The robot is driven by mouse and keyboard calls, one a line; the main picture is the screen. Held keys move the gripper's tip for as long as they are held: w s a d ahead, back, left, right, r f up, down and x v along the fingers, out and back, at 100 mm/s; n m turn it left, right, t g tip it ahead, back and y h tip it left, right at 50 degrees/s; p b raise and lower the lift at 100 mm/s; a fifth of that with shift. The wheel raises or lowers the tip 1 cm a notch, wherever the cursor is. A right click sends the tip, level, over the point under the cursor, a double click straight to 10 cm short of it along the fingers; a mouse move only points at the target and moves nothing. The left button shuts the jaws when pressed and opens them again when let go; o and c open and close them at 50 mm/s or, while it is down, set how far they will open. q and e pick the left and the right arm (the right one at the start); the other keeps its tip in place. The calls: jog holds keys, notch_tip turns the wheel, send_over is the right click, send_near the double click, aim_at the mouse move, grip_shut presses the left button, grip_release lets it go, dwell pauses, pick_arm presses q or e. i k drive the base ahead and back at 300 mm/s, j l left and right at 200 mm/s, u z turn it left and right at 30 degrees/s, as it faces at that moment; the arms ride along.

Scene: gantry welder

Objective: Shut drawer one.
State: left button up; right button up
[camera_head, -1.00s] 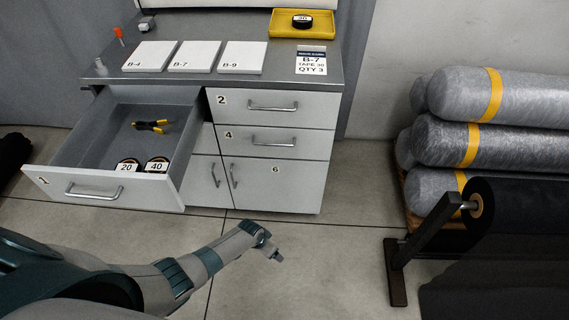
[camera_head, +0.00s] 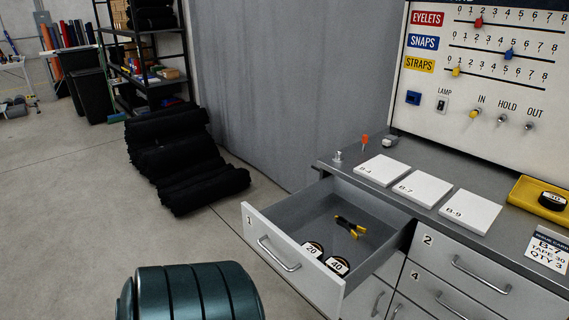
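Drawer one (camera_head: 294,244) is pulled out of the grey cabinet, its white front marked 1 facing the lower left. Its bar handle (camera_head: 278,254) is free, with nothing touching it. Inside lie two black tape rolls labelled 20 (camera_head: 312,250) and 40 (camera_head: 337,265), and a yellow-and-black hand tool (camera_head: 350,226). A dark teal rounded part of my own body shows at the bottom, left of the drawer. Neither gripper is in view.
The cabinet top (camera_head: 428,213) holds white cards B-4, B-7 and B-9 and a yellow tray (camera_head: 540,198) with a tape roll. Closed drawer two (camera_head: 480,272) is at right. Black rolls (camera_head: 180,160) are stacked by the grey wall. Open floor (camera_head: 80,220) lies at left.

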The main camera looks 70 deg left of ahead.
aim_at(279, 231)
jog(key=i+j, duration=0.15)
jog(key=i, duration=0.45)
jog(key=i+j, duration=0.15)
jog(key=i, duration=0.5)
jog(key=u, duration=3.05)
